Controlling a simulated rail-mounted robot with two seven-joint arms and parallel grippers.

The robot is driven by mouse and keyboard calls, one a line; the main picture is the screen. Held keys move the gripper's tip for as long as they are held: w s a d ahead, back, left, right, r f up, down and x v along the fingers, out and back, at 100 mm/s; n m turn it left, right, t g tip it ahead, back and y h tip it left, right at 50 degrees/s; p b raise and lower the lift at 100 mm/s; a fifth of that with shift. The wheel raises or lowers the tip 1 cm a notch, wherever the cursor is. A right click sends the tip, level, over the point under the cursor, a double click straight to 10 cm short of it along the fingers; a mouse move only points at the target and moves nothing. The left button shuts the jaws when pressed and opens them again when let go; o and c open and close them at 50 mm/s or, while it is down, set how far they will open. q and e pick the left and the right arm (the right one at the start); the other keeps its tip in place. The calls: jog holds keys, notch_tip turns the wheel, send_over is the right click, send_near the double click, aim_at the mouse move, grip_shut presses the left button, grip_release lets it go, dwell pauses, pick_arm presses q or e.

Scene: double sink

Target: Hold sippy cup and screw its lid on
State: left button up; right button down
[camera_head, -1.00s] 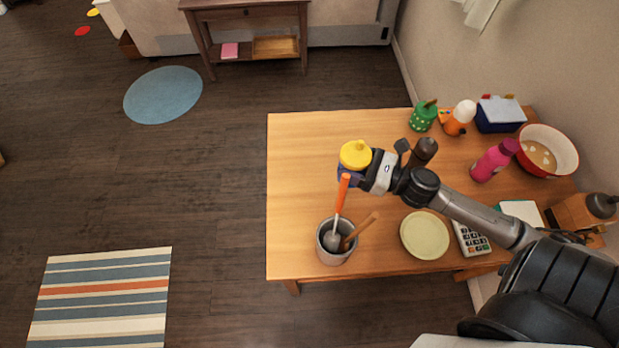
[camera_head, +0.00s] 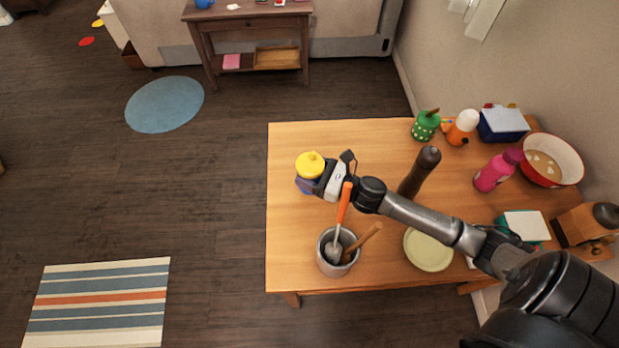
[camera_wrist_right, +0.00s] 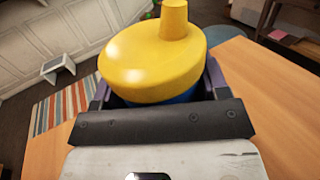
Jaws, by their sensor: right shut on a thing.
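The sippy cup's yellow lid (camera_head: 310,165) with its spout sits on top of the cup, spout up; in the right wrist view the lid (camera_wrist_right: 150,62) fills the upper middle. A strip of the blue cup body (camera_wrist_right: 182,97) shows under the lid; I cannot tell how tightly the lid sits. My right gripper (camera_head: 311,184) is shut on the sippy cup, its fingers on either side of the body below the lid. The cup is over the left part of the wooden table (camera_head: 290,230). My left gripper is not in view.
A grey utensil pot (camera_head: 337,262) with an orange-handled tool stands in front of the cup. A dark pepper mill (camera_head: 420,172), a pale plate (camera_head: 428,250), a pink bottle (camera_head: 497,170) and a red bowl (camera_head: 552,160) stand to the right. The table's back left is clear.

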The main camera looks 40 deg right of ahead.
jog(key=shift+f+b, duration=0.55)
jog(key=shift+f, duration=1.45)
jog(key=shift+f, duration=0.1)
jog(key=shift+c, duration=0.7)
grip_release()
jog(key=shift+s, duration=0.15)
jog(key=v, duration=1.1)
jog(key=shift+s+d, duration=0.3)
